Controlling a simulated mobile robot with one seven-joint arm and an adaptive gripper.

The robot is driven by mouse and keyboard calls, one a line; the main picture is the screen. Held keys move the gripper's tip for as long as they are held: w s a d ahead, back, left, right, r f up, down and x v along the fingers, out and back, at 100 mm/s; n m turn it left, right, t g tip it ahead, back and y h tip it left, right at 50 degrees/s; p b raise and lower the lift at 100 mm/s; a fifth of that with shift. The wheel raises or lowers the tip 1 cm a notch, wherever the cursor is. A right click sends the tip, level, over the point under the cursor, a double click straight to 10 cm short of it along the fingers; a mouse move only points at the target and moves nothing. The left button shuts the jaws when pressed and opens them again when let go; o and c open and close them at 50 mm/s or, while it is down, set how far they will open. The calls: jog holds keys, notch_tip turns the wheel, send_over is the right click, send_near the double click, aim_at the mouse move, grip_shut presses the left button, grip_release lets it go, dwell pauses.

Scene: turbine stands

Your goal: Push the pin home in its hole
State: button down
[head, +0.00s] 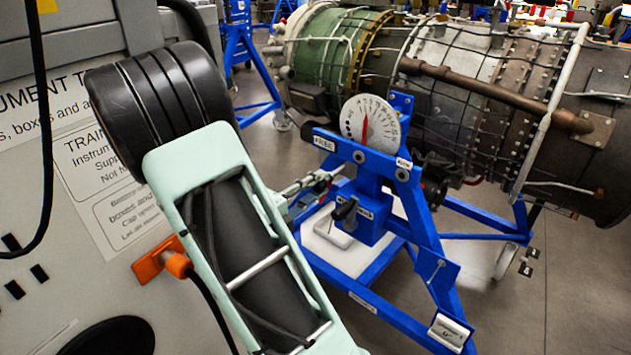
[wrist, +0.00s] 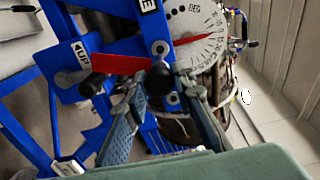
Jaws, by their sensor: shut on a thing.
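My gripper (wrist: 163,82) is at the blue stand (wrist: 28,145), its two fingers closing around a dark, round-ended piece (wrist: 158,82) that looks like the pin's head. A red strip (wrist: 108,64) extends left from it. In the head view my gripper (head: 330,178) reaches the near side of the blue stand (head: 370,190), just below the dial. The pin's shank is hidden by its head and the fingers. I cannot make out its hole or how deep the pin sits.
A white dial (head: 370,123) with a red pointer stands on the blue stand. A black-knobbed handle (head: 345,208) is just below my gripper. A large turbine engine (head: 450,90) fills the back. A grey panel (head: 60,200) is at left. Open floor (head: 580,290) lies at right.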

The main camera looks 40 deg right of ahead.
aim_at(331, 177)
jog(key=shift+p+x, duration=0.6)
jog(key=shift+x, duration=0.8)
jog(key=shift+w+d+f+b, duration=0.1)
jog(key=shift+d+b, duration=0.2)
jog(key=shift+d, duration=0.1)
jog(key=shift+w+d, duration=0.15)
jog(key=shift+d, duration=0.35)
jog(key=shift+w+d+b, duration=0.1)
jog(key=shift+d+b, duration=0.45)
jog(key=shift+b, duration=0.85)
jog(key=shift+d+b, duration=0.4)
jog(key=shift+d, duration=0.1)
jog(key=shift+w+d, duration=0.1)
jog(key=shift+d, duration=0.05)
jog(key=shift+w+d+b, duration=0.15)
jog(key=shift+d+b, duration=0.25)
jog(key=shift+d, duration=0.1)
